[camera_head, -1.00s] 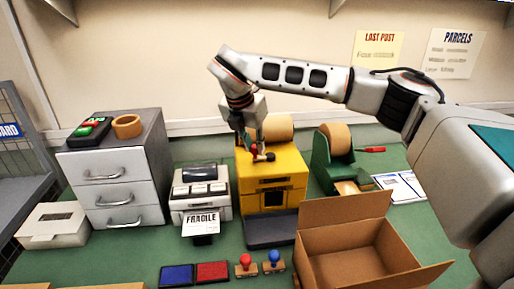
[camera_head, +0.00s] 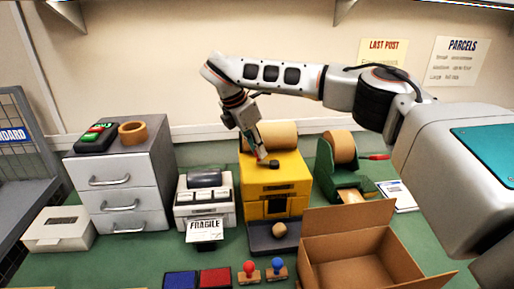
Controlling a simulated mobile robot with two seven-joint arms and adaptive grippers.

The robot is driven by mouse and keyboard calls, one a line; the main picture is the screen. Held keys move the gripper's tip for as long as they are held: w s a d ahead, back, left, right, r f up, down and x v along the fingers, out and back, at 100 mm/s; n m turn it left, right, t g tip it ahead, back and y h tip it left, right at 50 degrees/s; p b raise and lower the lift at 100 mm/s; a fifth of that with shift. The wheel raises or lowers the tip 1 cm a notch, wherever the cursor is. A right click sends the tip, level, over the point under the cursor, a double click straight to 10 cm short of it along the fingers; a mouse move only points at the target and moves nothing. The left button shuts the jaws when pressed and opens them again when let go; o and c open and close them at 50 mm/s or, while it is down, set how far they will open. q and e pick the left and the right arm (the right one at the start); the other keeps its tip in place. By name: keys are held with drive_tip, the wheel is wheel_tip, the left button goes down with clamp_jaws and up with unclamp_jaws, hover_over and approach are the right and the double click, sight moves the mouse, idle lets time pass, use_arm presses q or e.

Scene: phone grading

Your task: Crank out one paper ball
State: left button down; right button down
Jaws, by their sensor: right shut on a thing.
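The yellow paper machine (camera_head: 274,184) stands on the green table, with a large brown paper roll (camera_head: 272,134) behind its top. Its black crank hub (camera_head: 274,164) is on top. My right gripper (camera_head: 261,157) is at the top of the machine, left of the hub, shut on the crank handle, which it mostly hides. A brown paper ball (camera_head: 279,230) lies on the dark tray (camera_head: 262,245) in front of the machine's opening. My left gripper is out of view.
An open cardboard box (camera_head: 345,245) stands in front to the right. A label printer (camera_head: 206,201) is to the left, a tape dispenser (camera_head: 340,165) to the right. Two stamps (camera_head: 249,272) and ink pads (camera_head: 215,279) lie in front.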

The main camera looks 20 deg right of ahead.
drive_tip(key=c, duration=1.9)
unclamp_jaws()
drive_tip(key=v, duration=1.2)
